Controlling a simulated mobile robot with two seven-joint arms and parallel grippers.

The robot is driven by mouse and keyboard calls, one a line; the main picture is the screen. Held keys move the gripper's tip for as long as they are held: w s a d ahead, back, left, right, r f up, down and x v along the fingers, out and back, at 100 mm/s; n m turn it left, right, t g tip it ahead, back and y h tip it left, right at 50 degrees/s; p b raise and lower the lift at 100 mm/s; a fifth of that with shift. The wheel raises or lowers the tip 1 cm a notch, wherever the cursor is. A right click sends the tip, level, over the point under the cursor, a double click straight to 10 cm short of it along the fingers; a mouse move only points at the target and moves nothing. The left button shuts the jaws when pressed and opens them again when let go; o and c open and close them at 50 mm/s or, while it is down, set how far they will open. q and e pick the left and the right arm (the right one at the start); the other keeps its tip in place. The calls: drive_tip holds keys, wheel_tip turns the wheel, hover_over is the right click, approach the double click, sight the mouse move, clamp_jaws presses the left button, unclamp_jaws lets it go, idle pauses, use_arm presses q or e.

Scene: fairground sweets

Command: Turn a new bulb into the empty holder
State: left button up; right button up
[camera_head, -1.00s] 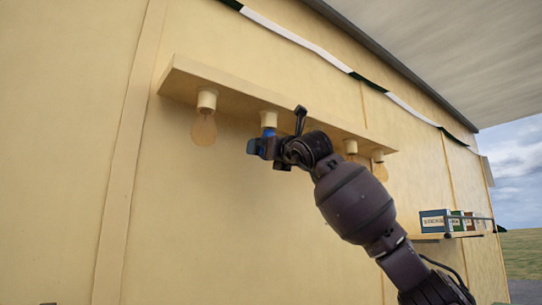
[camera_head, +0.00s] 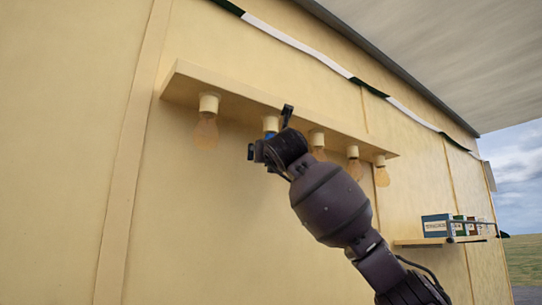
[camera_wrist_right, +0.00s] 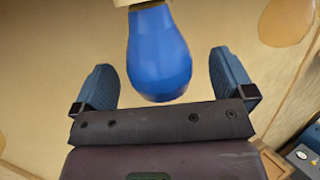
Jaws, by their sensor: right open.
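A blue bulb (camera_wrist_right: 158,55) hangs upright from a cream holder (camera_wrist_right: 130,3) in the right wrist view; its upper end meets the holder. In the head view this is the second holder (camera_head: 270,123) from the left under the shelf-like board, and only a little blue shows below it. My right gripper (camera_wrist_right: 162,62) is open, with one finger on each side of the bulb and a gap on both sides. In the head view the right gripper (camera_head: 263,150) is just under that holder, and my wrist partly hides it. My left gripper is not in view.
Amber bulbs hang in the other holders: one to the left (camera_head: 205,132) and several to the right, the nearest (camera_head: 318,152) close behind my wrist. The cream board (camera_head: 230,102) runs above. A low shelf (camera_head: 420,241) with small boxes (camera_head: 437,226) is at the right.

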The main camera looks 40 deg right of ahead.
drive_tip(key=shift+w+d, duration=0.35)
drive_tip(key=shift+w, duration=0.1)
idle(0.4)
drive_tip(key=c, duration=1)
drive_tip(key=shift+c, duration=0.2)
